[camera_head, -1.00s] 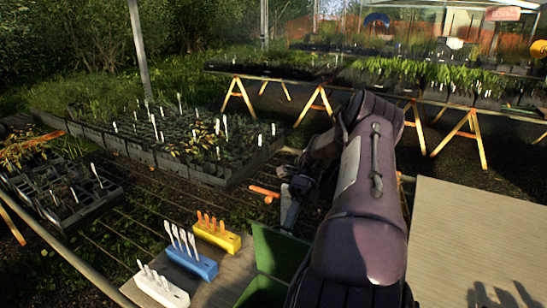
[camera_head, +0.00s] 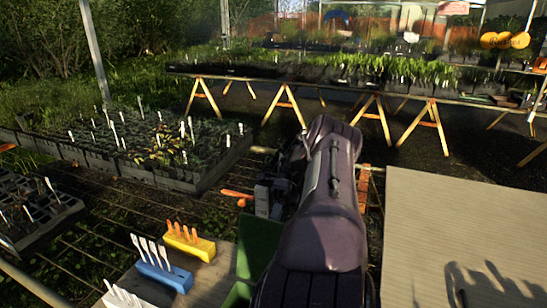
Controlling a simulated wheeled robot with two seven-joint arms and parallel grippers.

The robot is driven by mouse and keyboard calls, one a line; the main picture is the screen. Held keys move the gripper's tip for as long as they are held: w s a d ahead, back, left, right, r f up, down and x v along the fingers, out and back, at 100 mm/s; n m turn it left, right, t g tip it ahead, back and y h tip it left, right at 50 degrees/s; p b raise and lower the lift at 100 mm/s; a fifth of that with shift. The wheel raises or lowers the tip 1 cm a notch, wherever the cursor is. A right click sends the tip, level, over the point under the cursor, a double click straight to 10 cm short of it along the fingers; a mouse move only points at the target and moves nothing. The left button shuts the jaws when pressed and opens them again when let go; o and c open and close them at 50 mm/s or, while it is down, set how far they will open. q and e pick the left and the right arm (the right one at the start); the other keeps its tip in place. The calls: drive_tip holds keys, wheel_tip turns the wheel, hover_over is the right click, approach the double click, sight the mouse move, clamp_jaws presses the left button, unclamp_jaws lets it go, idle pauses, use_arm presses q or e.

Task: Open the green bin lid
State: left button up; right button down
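The green bin (camera_head: 237,296) is at the bottom centre, partly hidden behind my arm. A flat green panel (camera_head: 258,246) stands up at its far side; I cannot tell whether it is the raised lid or a wall. A purple arm comes in from the bottom, right of centre, and seems to be my right one. Its dark gripper (camera_head: 268,198) is just beyond the panel's top edge. Whether it touches the panel, and whether its fingers are open, cannot be told. My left gripper is not in view.
Yellow (camera_head: 190,246), blue (camera_head: 163,275) and white (camera_head: 122,301) label holders stand left of the bin. A bare board (camera_head: 460,230) at the right carries a shadow. Seedling trays (camera_head: 205,172) lie at the left. Trestle benches (camera_head: 290,88) with plants stand behind.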

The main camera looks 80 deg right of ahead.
drive_tip(key=c, duration=1.8)
unclamp_jaws()
drive_tip(key=shift+s+f, duration=0.1)
drive_tip(key=shift+f, duration=0.4)
drive_tip(key=shift+o, duration=1.1)
drive_tip(key=shift+d, duration=0.15)
drive_tip(key=shift+o, duration=0.3)
drive_tip(key=shift+d, duration=0.2)
drive_tip(key=shift+r, duration=0.2)
wheel_tip(320, 180, up, 20)
drive_tip(key=p, duration=0.7)
drive_tip(key=shift+p, duration=0.35)
